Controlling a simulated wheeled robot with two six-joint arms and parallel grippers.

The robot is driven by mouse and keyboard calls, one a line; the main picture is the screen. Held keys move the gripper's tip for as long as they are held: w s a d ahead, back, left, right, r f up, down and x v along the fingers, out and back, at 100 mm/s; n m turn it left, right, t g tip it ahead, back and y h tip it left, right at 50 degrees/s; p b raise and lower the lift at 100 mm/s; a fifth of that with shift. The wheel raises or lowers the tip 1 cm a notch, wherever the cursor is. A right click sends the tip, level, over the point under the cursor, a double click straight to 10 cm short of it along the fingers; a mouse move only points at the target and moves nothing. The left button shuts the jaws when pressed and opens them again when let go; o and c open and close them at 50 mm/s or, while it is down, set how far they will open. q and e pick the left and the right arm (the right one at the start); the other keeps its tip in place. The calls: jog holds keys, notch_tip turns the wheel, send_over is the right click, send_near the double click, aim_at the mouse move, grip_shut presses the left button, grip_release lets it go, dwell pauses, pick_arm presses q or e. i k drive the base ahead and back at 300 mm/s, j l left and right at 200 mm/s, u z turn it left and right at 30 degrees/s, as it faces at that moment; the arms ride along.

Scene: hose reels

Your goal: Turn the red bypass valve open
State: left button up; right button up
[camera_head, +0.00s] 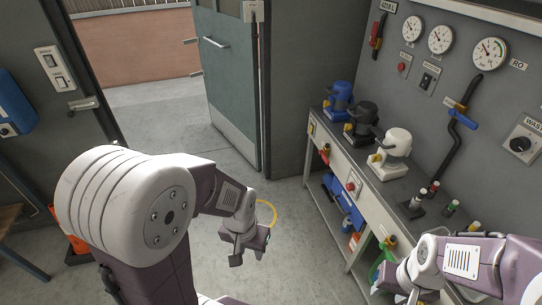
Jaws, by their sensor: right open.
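A red lever handle (378,31) is mounted on a dark pipe fitting high on the grey wall, left of the gauges, below a small label too small to read for certain. It looks roughly upright, tilted slightly. My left gripper (249,248) hangs over the floor in the middle of the view, well away from the wall and the lever; whether its jaws are apart is unclear. My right gripper (409,296) is open at the bottom edge, in front of the bench, partly cut off, and far below the lever. Neither gripper touches a valve.
A grey bench (379,190) holds blue, black and white pumps (397,146) and small bottles. A blue lever (463,117) and gauges (440,40) are on the wall. A red knob (350,187) is on the bench front. An open door (228,75) stands behind; central floor is clear.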

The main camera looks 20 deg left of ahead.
aim_at(324, 157)
jog(key=u, duration=0.15)
jog(key=i+j, duration=0.25)
jog(key=i, duration=0.2)
jog(key=i+j+u, duration=0.15)
jog(key=i, duration=0.3)
jog(key=i+j, duration=0.25)
jog(key=i, duration=0.2)
jog(key=i+j+u, duration=0.1)
jog(key=i, duration=0.35)
jog(key=j, duration=0.1)
